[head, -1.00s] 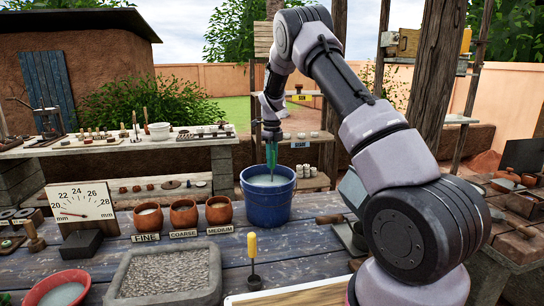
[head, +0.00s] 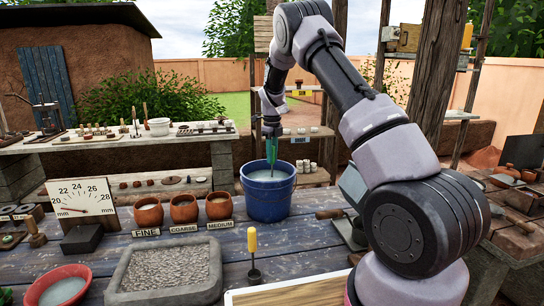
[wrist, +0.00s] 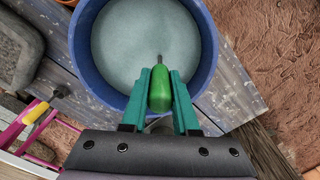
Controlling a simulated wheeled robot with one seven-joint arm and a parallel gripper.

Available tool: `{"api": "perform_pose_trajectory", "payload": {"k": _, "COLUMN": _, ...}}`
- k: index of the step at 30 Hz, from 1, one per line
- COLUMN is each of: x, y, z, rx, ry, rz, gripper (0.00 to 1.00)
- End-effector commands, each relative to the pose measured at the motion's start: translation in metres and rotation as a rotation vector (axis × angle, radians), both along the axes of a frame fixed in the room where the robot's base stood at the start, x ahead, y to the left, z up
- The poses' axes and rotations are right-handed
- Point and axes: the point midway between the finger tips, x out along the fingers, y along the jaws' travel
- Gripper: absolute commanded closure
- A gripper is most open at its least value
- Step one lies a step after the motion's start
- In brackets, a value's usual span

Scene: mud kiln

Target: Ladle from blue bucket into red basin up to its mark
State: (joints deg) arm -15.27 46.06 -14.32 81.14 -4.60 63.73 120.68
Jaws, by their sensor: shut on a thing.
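The blue bucket (head: 268,203) stands on the bench and holds pale, cloudy liquid (wrist: 125,35). My gripper (head: 271,146) is over the bucket, pointing down. In the wrist view my gripper (wrist: 160,75) is shut on a green handle (wrist: 160,92), which I take to be the ladle's. A thin dark shaft runs from it toward the liquid; the bowl is not visible, so I cannot tell whether it holds anything. The red basin (head: 83,272) sits at the front left, apart from my gripper, with pale liquid inside. I cannot make out its mark.
A grey stone trough (head: 205,290) lies between basin and bucket, with a yellow-handled tool (head: 252,240) standing beside it. Three clay pots (head: 184,209) labelled fine, coarse and medium stand left of the bucket. A dial gauge (head: 82,196) stands behind the basin.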

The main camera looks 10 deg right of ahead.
Motion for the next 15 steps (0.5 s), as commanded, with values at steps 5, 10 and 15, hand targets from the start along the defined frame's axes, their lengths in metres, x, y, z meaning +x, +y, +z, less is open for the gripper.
{"api": "perform_pose_trajectory", "payload": {"k": 5, "x": 0.001, "y": 0.000, "z": 0.013, "rx": 0.000, "ry": -0.003, "rz": 0.001, "gripper": 1.00}}
{"api": "perform_pose_trajectory", "payload": {"k": 10, "x": 0.000, "y": 0.000, "z": 0.028, "rx": -0.001, "ry": -0.002, "rz": 0.000, "gripper": 1.00}}
{"api": "perform_pose_trajectory", "payload": {"k": 15, "x": 0.001, "y": 0.000, "z": 0.042, "rx": 0.000, "ry": -0.003, "rz": 0.001, "gripper": 1.00}}
